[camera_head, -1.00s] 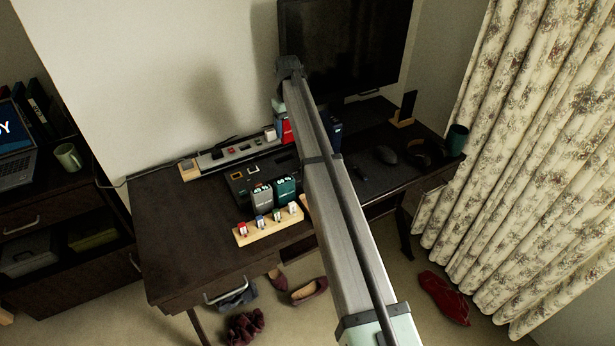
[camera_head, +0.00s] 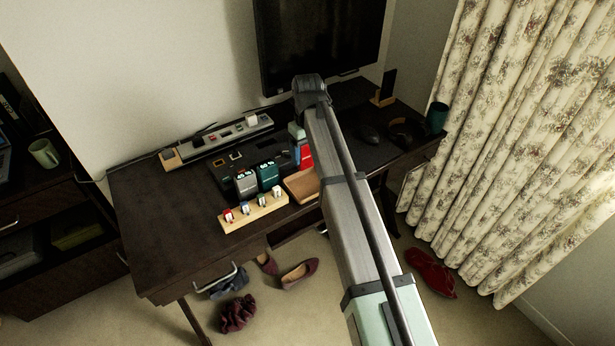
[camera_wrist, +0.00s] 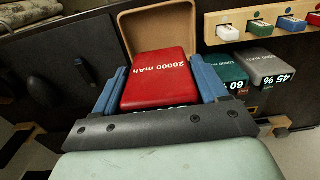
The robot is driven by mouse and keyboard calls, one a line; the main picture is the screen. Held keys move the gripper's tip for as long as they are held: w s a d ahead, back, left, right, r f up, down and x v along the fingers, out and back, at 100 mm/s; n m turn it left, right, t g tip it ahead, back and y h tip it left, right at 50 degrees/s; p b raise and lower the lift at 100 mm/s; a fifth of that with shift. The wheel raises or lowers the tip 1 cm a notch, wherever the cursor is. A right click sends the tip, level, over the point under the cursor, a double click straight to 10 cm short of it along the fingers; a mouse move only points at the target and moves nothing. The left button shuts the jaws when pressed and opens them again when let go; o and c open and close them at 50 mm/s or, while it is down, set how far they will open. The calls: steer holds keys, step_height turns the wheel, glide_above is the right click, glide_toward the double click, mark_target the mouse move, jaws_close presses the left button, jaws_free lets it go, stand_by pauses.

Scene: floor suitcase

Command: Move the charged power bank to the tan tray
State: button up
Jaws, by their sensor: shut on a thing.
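My gripper (camera_wrist: 160,76) has blue fingers shut on a red power bank (camera_wrist: 158,84) marked "20000 mAh". Part of the red power bank (camera_head: 306,156) also shows beside my arm in the head view. The tan tray (camera_wrist: 128,32) lies beyond the held power bank in the wrist view, partly covered by it. In the head view the tan tray (camera_head: 301,187) is on the desk's front part, partly behind my arm. A green power bank (camera_head: 267,174) and a grey power bank (camera_head: 246,182) stand left of the tray. The held bank's display is not readable.
A wooden strip with several small coloured plugs (camera_head: 254,214) lies at the desk's front edge. A long power strip (camera_head: 222,139) lies at the back. A monitor (camera_head: 318,45), mouse (camera_head: 370,134) and green cup (camera_head: 436,117) are farther back or right. The desk's left part is clear.

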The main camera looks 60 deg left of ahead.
steer(key=shift+f, duration=4.2)
steer(key=shift+f, duration=0.1)
steer(key=o, duration=1.3)
step_height(320, 180, up, 12)
steer(key=shift+r, duration=0.1)
